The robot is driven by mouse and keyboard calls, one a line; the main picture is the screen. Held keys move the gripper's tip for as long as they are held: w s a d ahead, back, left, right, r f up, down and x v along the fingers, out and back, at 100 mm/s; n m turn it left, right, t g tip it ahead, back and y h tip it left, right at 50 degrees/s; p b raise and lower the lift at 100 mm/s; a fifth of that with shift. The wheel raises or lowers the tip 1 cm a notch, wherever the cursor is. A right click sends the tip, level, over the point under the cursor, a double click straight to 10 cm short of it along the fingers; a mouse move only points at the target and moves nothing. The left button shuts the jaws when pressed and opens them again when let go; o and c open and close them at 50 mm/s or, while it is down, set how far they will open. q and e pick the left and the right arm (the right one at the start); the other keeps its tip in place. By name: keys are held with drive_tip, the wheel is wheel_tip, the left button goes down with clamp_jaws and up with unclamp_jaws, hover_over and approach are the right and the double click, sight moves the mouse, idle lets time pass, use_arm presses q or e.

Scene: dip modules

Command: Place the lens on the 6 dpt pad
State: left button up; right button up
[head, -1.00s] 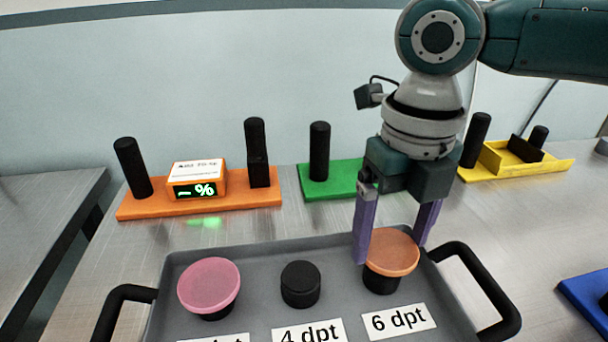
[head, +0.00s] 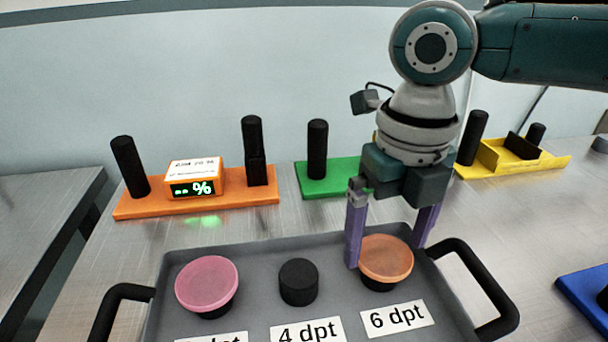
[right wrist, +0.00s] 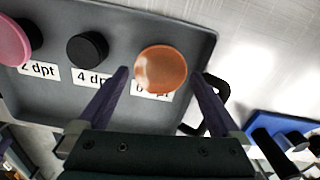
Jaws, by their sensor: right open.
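The orange lens (head: 386,258) lies on top of the black 6 dpt pad (head: 378,284) in the grey tray (head: 240,255), covering most of the pad. The right wrist view also shows the orange lens (right wrist: 160,70), lying between and beyond the fingertips. My right gripper (head: 385,254) is open above the tray, its purple fingers apart on either side of the lens, with no grip on it. A pink lens (head: 207,284) rests on the left pad, and the middle 4 dpt pad (head: 299,282) is bare. My left gripper is not in view.
Behind the tray stand an orange device with a display (head: 193,190), a green base with a black post (head: 317,150) and a yellow fixture (head: 520,160). A blue base (head: 590,292) is at the right. The tray has black handles (head: 485,285).

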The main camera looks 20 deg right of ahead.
sight(384, 254)
wheel_tip(384, 254, up, 11)
drive_tip(key=s+a+f+m+t+y, duration=0.1)
drive_tip(key=s+a+f+m, duration=0.15)
drive_tip(key=a+m, duration=0.2)
drive_tip(key=s+a+f+m+y, duration=0.1)
drive_tip(key=s+a+f+m, duration=0.1)
drive_tip(key=a+f+m, duration=0.3)
drive_tip(key=s+m+t, duration=0.1)
drive_tip(key=s+m, duration=0.1)
drive_tip(key=m, duration=0.3)
drive_tip(key=s+f+m, duration=0.1)
drive_tip(key=s+m, duration=0.1)
drive_tip(key=m, duration=0.3)
drive_tip(key=s+f+m+t+p, duration=0.1)
drive_tip(key=s+m, duration=0.1)
drive_tip(key=m, duration=0.3)
drive_tip(key=shift+s+t+y, duration=0.3)
drive_tip(key=shift+s, duration=0.1)
drive_tip(key=s+d+m, duration=0.1)
drive_tip(key=d+m, duration=0.1)
drive_tip(key=s+d+m+h, duration=0.1)
drive_tip(key=s+d+m, duration=0.1)
drive_tip(key=m, duration=0.1)
drive_tip(key=s+d+f+m+h, duration=0.1)
drive_tip(key=d+m, duration=0.1)
drive_tip(key=m, duration=0.1)
drive_tip(key=shift+s+d+m, duration=0.2)
drive_tip(key=shift+s+m, duration=0.05)
drive_tip(key=shift+s, duration=0.1)
drive_tip(key=shift+f, duration=0.1)
